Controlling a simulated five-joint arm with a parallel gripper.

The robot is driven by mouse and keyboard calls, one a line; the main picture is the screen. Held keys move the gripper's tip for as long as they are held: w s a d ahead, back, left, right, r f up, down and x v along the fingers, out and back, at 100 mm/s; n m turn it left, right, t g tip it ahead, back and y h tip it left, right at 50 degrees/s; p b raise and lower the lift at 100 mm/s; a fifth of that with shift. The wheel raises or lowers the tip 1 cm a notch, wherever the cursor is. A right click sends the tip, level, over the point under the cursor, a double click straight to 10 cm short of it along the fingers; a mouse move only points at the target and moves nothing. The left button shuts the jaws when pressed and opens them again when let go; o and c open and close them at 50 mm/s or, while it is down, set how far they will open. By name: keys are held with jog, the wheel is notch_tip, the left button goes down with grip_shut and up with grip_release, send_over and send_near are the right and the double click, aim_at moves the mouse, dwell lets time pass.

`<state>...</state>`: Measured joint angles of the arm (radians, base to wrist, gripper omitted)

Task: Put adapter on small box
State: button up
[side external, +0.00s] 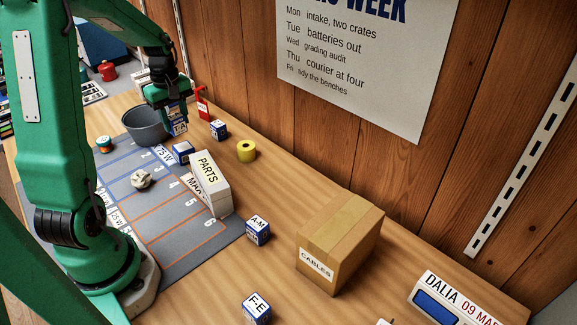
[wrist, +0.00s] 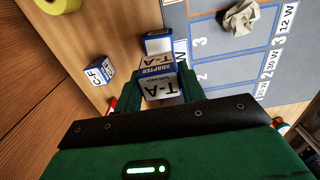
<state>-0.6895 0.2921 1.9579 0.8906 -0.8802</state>
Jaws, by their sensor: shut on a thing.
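My gripper (wrist: 164,86) is shut on the adapter, a blue-and-white box (wrist: 158,88) marked ADAPTER and T-A. In the side external view the adapter (side external: 178,127) shows below my fingers, beside the grey bowl. I cannot tell whether it touches the table. Several small blue-and-white boxes stand around: one at the mat's edge (side external: 183,151), one marked C-F (wrist: 97,70), one marked A-M (side external: 257,231) and one marked F-E (side external: 256,307). I cannot tell which is the small box. My fingers hide part of the adapter.
The grey bowl (side external: 146,126) stands close by my gripper. A red object (side external: 202,103) is behind it near the wall. A white PARTS box (side external: 211,183) and a crumpled ball (side external: 141,179) are on the grey mat (side external: 208,240). A yellow roll (side external: 246,151) and a CABLES carton (side external: 340,240) stand to the right.

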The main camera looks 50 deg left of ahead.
aim_at(179, 133)
jog(key=shift+f, duration=1.95)
jog(key=shift+f, duration=0.5)
jog(key=o, duration=1)
jog(key=shift+c, duration=0.2)
notch_tip(179, 133, up, 13)
